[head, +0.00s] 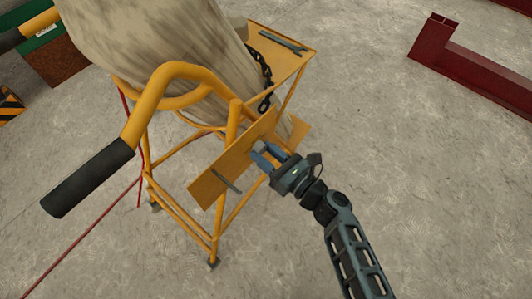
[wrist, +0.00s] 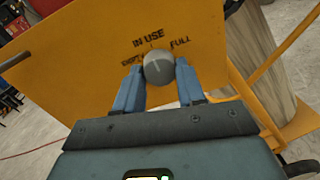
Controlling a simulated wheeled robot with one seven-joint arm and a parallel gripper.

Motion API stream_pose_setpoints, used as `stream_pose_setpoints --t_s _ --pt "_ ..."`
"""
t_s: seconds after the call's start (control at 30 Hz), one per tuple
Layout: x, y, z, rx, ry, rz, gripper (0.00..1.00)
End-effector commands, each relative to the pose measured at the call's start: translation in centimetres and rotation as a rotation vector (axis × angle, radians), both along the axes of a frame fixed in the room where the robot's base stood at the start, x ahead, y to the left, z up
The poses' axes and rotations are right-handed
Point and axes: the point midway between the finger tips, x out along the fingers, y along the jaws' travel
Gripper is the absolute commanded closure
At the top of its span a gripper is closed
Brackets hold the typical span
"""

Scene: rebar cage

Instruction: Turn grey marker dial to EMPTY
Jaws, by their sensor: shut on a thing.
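The grey marker dial (wrist: 159,68) is a round knob on a yellow plate (wrist: 85,60), with "IN USE" printed above it, "FULL" to its upper right and a partly covered "EMPTY" to its left. A faint pale line shows on the dial's face; I cannot tell surely which label it points at. My gripper (wrist: 158,84) is shut on the dial, one blue finger on each side. In the head view my gripper (head: 268,156) reaches the yellow plate (head: 215,182) from the right, and the dial is hidden there.
A handle with a black grip (head: 88,178) sticks out left. A dark chain (head: 266,75) hangs beside a shelf bearing a wrench (head: 283,41). A red beam (head: 480,75) lies upper right. Floor at right is clear.

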Motion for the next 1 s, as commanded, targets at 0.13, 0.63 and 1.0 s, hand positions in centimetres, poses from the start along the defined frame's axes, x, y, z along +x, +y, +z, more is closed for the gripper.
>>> stream_pose_setpoints --t_s 0.13,0.63,1.0 --pt "0.03 -0.05 -0.31 -0.034 -0.046 -0.001 0.91" --pt "0.15 -0.15 -0.70 -0.292 -0.378 -0.002 0.91" --pt "0.23 -0.25 -0.60 -0.493 -0.632 -0.002 0.91"
